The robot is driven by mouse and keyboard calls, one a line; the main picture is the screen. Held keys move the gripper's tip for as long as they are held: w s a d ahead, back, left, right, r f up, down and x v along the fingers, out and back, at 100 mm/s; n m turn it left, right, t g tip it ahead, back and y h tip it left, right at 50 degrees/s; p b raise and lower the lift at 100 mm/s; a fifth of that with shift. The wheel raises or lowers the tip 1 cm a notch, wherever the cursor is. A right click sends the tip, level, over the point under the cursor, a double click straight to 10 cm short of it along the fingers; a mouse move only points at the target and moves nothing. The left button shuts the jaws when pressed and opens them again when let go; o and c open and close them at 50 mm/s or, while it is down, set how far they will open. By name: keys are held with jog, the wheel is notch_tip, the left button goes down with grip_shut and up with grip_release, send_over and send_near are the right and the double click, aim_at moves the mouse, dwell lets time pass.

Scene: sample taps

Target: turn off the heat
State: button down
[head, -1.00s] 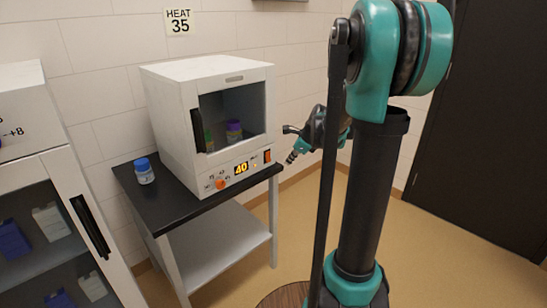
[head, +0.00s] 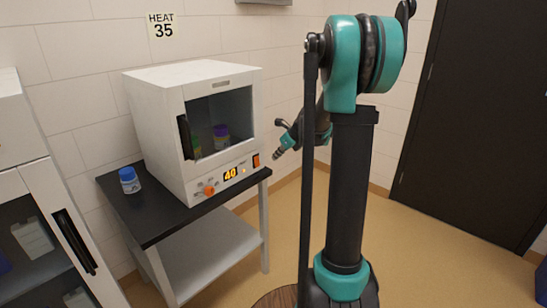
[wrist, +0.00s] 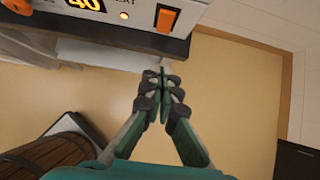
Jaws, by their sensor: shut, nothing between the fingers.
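A white heating cabinet (head: 160,100) stands on a small dark-topped table. Its front panel has an orange knob (head: 209,191), a lit display (head: 230,174) reading 40, and an orange-red rocker switch (head: 256,160) at the right end. In the wrist view the switch (wrist: 166,18) is at the top, beside a small glowing indicator light (wrist: 124,15). My gripper (wrist: 161,75) is shut and empty, apart from the switch. In the head view my gripper (head: 277,154) is just right of the panel. A purple-capped bottle (head: 221,137) shows behind the cabinet window.
A blue-capped bottle (head: 129,181) stands on the black tabletop (head: 150,218), left of the cabinet. A wall sign (head: 161,25) reads HEAT 35. A glass-doored cabinet (head: 45,235) stands at the left.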

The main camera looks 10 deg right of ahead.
aim_at(258, 162)
jog(key=shift+w+a+f, duration=0.85)
jog(key=shift+w+f, duration=0.3)
jog(key=shift+w, duration=0.05)
jog(key=shift+w+a+f, duration=0.9)
jog(key=shift+w+f, duration=0.25)
jog(key=shift+w+a+f, duration=0.85)
jog(key=shift+w+f, duration=0.3)
jog(key=shift+w, duration=0.05)
jog(key=shift+w+a+f+t, duration=0.1)
jog(key=shift+w+f+t, duration=0.1)
jog(key=shift+f+t, duration=0.1)
jog(key=shift+r, duration=0.25)
jog(key=shift+a+r, duration=0.1)
jog(key=shift+r, duration=0.65)
